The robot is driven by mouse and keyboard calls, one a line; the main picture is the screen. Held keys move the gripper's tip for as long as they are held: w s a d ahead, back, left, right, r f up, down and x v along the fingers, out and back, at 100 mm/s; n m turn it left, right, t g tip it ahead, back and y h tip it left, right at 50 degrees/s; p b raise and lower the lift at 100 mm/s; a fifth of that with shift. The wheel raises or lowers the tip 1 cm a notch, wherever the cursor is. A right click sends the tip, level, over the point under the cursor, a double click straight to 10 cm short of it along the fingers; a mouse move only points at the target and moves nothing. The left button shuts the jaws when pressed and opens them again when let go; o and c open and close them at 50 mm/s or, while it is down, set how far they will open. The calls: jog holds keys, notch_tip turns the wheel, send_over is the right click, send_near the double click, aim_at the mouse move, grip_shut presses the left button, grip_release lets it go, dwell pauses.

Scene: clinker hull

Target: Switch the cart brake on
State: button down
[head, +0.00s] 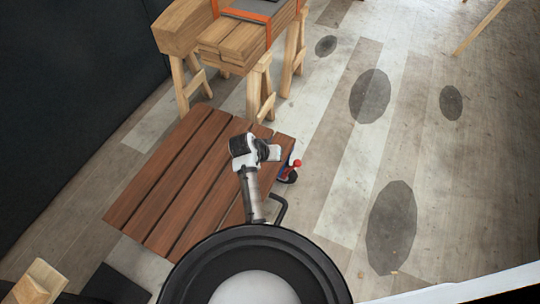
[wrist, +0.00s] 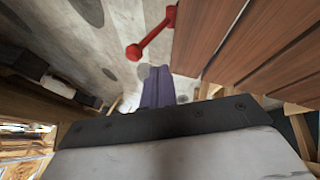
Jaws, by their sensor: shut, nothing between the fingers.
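The cart (head: 190,185) has a brown slatted wooden deck and stands low on the floor, left of centre in the head view. Its brake lever (head: 296,162) shows as a small red knob at the deck's right edge, above a dark and blue part. In the wrist view the red lever (wrist: 153,35) is a bar with a round end, beside the deck edge. My gripper (wrist: 158,72) is shut and empty, its fingers together below the lever in that picture, apart from it. In the head view my wrist is above the deck's right side, and the fingertips cannot be made out.
Wooden trestles (head: 262,95) bearing stacked planks (head: 240,40) with an orange strap stand beyond the cart. A dark wall (head: 70,90) is at the left. The plank floor right of the cart is open, with dark oval patches (head: 392,225).

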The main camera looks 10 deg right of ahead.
jog(key=d+f, duration=0.4)
jog(key=d, duration=0.1)
jog(key=shift+w+f, duration=0.15)
jog(key=shift+w, duration=0.1)
jog(key=shift+d, duration=0.15)
jog(key=s+d+f+m+t+y+b, duration=0.1)
jog(key=s+d+f+t+y, duration=0.3)
jog(key=d+f, duration=0.4)
jog(key=shift+s+d+f+m+y, duration=0.45)
jog(key=shift+s+d+y, duration=0.45)
jog(key=shift+s, duration=0.4)
